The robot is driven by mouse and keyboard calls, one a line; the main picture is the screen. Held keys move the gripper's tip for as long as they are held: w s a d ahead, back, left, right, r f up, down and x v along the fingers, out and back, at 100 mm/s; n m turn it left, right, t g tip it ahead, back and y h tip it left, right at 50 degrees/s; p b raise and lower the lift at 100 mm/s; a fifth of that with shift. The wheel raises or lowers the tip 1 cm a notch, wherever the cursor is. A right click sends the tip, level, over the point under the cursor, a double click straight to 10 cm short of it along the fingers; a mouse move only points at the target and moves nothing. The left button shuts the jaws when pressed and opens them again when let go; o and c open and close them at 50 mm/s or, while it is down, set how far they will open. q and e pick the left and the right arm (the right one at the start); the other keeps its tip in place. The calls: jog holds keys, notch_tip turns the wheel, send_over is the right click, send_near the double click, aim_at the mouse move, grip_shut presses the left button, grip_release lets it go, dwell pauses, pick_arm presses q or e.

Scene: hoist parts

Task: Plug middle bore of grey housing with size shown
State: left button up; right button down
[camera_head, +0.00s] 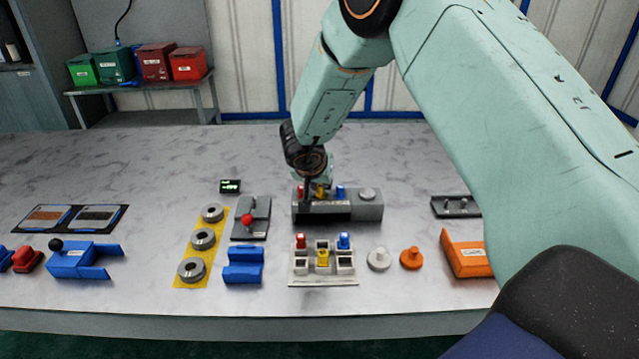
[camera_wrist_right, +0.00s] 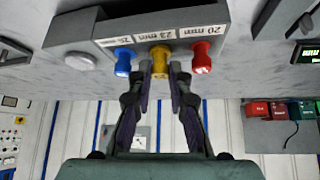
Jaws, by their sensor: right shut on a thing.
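The grey housing (camera_head: 348,213) stands on the table in front of me, with a red plug (camera_head: 300,192), a yellow plug (camera_head: 320,192) and a blue plug (camera_head: 340,192) in a row along it. In the wrist view, labels beside the plugs read 20 mm by the red plug (camera_wrist_right: 201,58) and 23 mm by the yellow plug (camera_wrist_right: 160,62); the one by the blue plug (camera_wrist_right: 123,62) is unclear. My right gripper (camera_wrist_right: 161,73) is shut on the yellow plug at the middle position. Whether it is fully seated I cannot tell. My left gripper is out of view.
A pale tray (camera_head: 322,281) in front holds more red, yellow and blue pieces. A white knob (camera_head: 378,259) and an orange one (camera_head: 411,258) lie to its right. A small display (camera_head: 230,186), a grey fixture with a red ball (camera_head: 251,230) and rings on a yellow mat (camera_head: 221,243) stand left.

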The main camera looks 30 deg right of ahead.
jog(key=p, duration=0.3)
jog(key=shift+f+p, duration=0.25)
jog(key=shift+p, duration=0.15)
dwell(6.5)
jog(key=c, duration=1.2)
grip_release()
jog(key=shift+o, duration=0.2)
